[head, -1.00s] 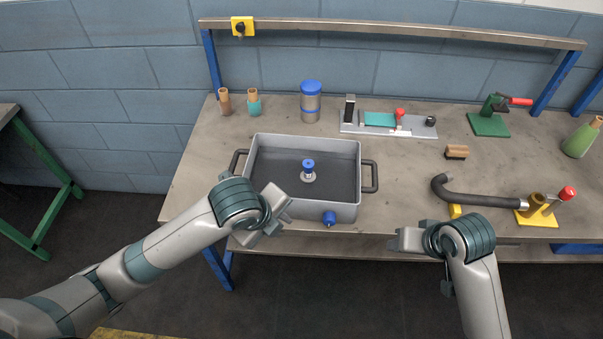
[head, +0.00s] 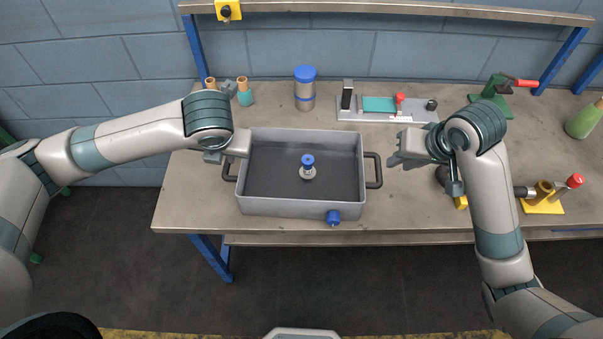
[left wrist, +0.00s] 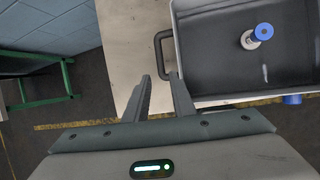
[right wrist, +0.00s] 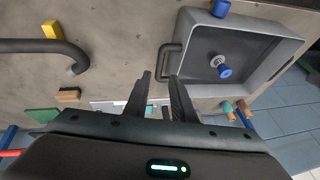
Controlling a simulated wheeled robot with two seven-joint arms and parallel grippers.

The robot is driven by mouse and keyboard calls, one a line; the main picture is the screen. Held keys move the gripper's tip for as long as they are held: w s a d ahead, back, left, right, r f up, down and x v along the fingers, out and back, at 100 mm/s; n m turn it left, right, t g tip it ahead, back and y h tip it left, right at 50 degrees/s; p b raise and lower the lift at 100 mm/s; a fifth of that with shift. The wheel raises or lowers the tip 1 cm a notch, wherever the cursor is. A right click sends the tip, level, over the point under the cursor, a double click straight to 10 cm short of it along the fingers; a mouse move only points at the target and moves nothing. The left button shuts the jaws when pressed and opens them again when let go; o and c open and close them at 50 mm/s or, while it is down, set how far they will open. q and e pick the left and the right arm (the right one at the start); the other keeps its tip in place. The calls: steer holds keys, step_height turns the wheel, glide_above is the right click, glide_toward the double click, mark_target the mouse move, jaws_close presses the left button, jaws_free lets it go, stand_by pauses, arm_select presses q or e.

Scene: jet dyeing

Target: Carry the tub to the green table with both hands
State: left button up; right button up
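The grey tub (head: 290,207) sits on the workbench with a dark handle at each short side. The left handle (head: 228,172) also shows ahead of my left fingers in the left wrist view (left wrist: 158,52). My left gripper (head: 236,143) is open and empty by the tub's left side, above that handle. My right gripper (head: 398,160) is open and empty, just right of the right handle (head: 374,170). In the right wrist view this handle (right wrist: 164,60) lies just beyond the fingertips. The green table (left wrist: 40,75) shows only in part, to the left.
A blue-topped fitting (head: 308,168) stands inside the tub, and a blue knob (head: 333,217) is on its front wall. A blue-lidded jar (head: 305,88) and a fixture plate (head: 385,115) stand behind. A yellow-based stand (head: 543,205) is at right. Open floor lies in front.

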mark_target(228, 169)
arm_select(q)
steer(key=shift+f, duration=0.15)
arm_select(e)
steer(key=shift+w+f, duration=0.1)
